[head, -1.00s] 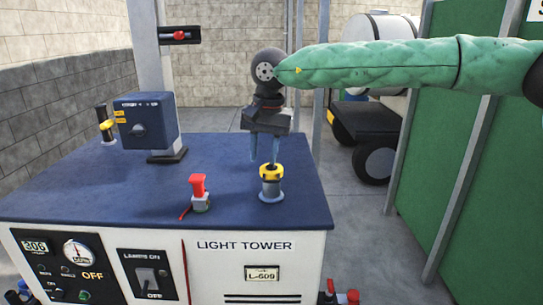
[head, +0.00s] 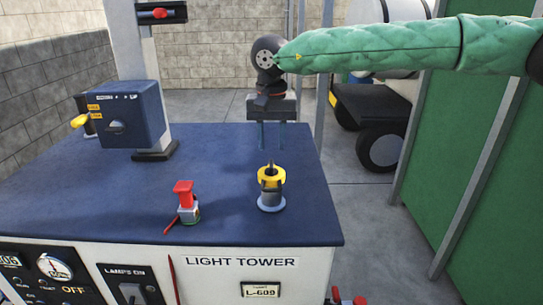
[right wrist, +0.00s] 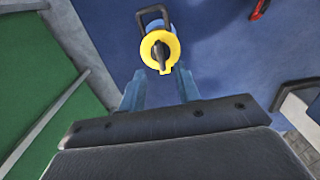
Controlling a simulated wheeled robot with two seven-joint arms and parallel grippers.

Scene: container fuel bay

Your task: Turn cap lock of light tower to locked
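The light tower (head: 240,262) is a white cabinet with a blue top. A yellow cap (head: 271,173) with a raised dark grip bar sits on a grey-blue filler neck near the top's right front. My right gripper (head: 272,146) points down above the cap and appears slightly behind it. Its two blue fingers are apart with nothing between them. In the right wrist view the yellow cap (right wrist: 160,47) lies beyond the fingertips of the right gripper (right wrist: 160,80), in line with the gap. A dark loop stands beside the cap. I cannot read any lock marks. My left gripper is not in view.
A red-handled valve (head: 185,200) stands left of the cap on the blue top. A dark blue switch box (head: 124,115) and a mast stand further left and back. Green panels (head: 480,190) rise on the right. The top around the cap is otherwise clear.

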